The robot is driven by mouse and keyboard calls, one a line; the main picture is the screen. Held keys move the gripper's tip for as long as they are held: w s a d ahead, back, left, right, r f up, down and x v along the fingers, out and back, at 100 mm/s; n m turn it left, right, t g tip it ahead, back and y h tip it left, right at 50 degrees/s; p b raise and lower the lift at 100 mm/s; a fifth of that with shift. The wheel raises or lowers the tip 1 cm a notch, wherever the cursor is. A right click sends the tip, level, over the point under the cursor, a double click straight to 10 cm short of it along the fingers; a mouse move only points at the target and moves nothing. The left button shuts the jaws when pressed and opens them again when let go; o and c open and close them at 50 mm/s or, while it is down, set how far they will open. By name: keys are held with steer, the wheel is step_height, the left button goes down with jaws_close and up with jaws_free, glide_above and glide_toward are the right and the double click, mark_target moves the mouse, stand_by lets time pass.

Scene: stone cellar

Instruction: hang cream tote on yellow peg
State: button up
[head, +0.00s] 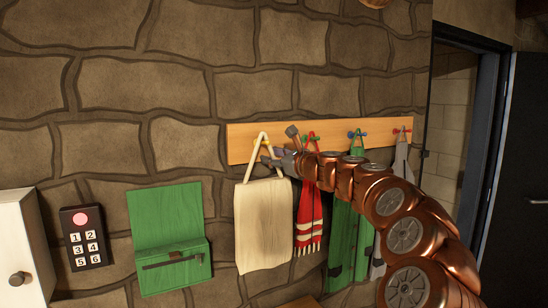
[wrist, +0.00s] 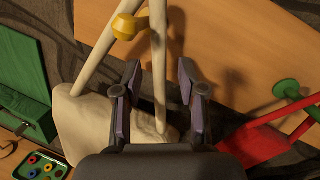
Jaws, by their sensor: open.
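The cream tote (head: 263,225) hangs upright against the wall below a wooden peg rail, its handle rising to a narrow top. The yellow peg (wrist: 128,27) shows between the two handle straps in the wrist view; the loop appears to pass around it, though its top is out of that view. The tote's body also shows in the wrist view (wrist: 95,120). My gripper (wrist: 158,72) is open, with its fingers on either side of the right strap. In the head view my gripper (head: 274,160) is at the handle, just above the bag.
On the wooden rail (head: 240,140), a red scarf (head: 310,215), green garments (head: 342,235) and a grey one hang to the right, close behind my arm. A green wall box (head: 165,225), keypad (head: 83,237) and white cabinet (head: 22,245) are left. A doorway is far right.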

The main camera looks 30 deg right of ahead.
steer(key=s+d, duration=0.2)
steer(key=s, duration=1)
steer(key=a+f+n+g+y, duration=0.2)
steer(key=a+n, duration=0.2)
steer(key=a, duration=0.6)
steer(key=a+f+n+g+y, duration=0.25)
steer(key=a+n, duration=0.25)
steer(key=a, duration=0.4)
steer(key=s+a+f+n+g, duration=0.35)
steer(key=s+a+f, duration=0.2)
steer(key=a, duration=0.25)
steer(key=s+a+f+n+g, duration=0.3)
steer(key=s+a+f+n, duration=0.15)
steer(key=a+f, duration=0.2)
steer(key=s+a+f+n+g+h, duration=0.2)
steer(key=s+f+n+g, duration=0.15)
steer(key=s+f, duration=0.3)
steer(key=s+a+f+n+g+h, duration=0.1)
steer(key=s+a+f+n+g, duration=0.1)
steer(key=s+f+n, duration=0.5)
steer(key=s+d+f+n+g+h, duration=0.1)
steer(key=s+d+f+h, duration=0.1)
steer(key=s, duration=0.5)
steer(key=s+d+f+n+g+h, duration=0.1)
steer(key=s+d+f+g+h, duration=0.1)
steer(key=s+d, duration=0.3)
steer(key=shift+s+f+b, duration=0.45)
steer(key=shift+s+f, duration=0.1)
steer(key=shift+s, duration=0.35)
